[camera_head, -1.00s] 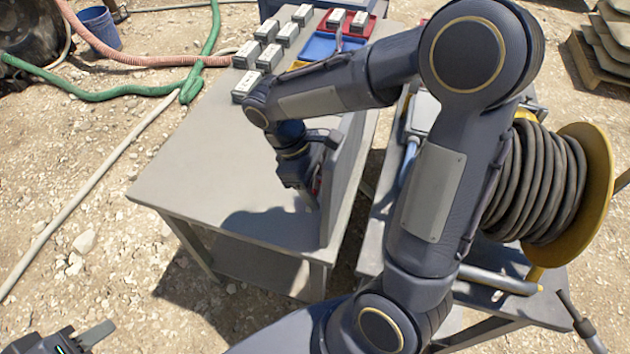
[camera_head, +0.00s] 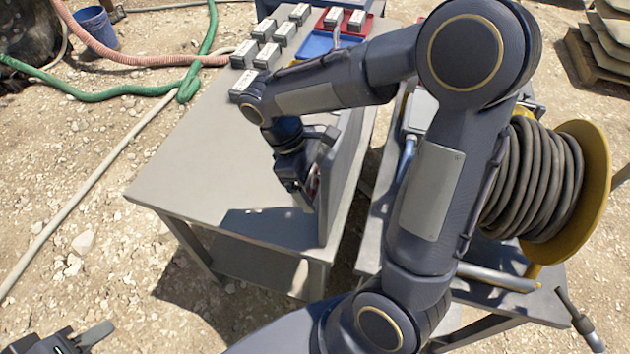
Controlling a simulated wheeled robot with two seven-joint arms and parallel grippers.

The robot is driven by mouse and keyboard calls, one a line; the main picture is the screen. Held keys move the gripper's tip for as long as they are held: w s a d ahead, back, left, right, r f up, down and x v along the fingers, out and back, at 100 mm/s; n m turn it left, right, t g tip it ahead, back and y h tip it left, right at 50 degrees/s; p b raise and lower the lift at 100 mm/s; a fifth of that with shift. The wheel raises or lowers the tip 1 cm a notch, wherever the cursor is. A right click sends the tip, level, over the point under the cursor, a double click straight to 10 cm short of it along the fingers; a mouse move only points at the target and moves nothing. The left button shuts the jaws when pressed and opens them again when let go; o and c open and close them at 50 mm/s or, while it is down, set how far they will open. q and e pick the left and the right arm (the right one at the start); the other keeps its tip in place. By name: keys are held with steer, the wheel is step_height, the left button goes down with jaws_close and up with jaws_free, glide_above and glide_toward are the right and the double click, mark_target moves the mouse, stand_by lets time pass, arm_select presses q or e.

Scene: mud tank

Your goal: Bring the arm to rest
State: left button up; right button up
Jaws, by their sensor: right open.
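My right arm (camera_head: 430,200) reaches in from the lower right, bends at a large elbow and comes back down over the grey table (camera_head: 190,160). My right gripper (camera_head: 308,196) hangs low over the table beside an upright grey panel (camera_head: 338,185). Its fingers are partly hidden, and I see nothing clearly held; a bit of red shows between it and the panel. My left gripper (camera_head: 85,340) shows only in part at the bottom left corner, over the ground, with one finger visible.
Several grey boxes (camera_head: 267,54) stand at the table's far end, near a red tray (camera_head: 362,27) and a blue tray (camera_head: 316,46). A cable reel (camera_head: 585,160) stands on a second table at right. Green (camera_head: 130,91) and pink hoses lie on the gravel. The table's left part is clear.

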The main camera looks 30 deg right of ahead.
arm_select(q)
steer(key=shift+r, duration=0.1)
arm_select(e)
steer(key=v, duration=0.7)
steer(key=shift+r, duration=0.2)
arm_select(q)
steer(key=shift+r, duration=0.1)
arm_select(e)
steer(key=shift+r, duration=0.1)
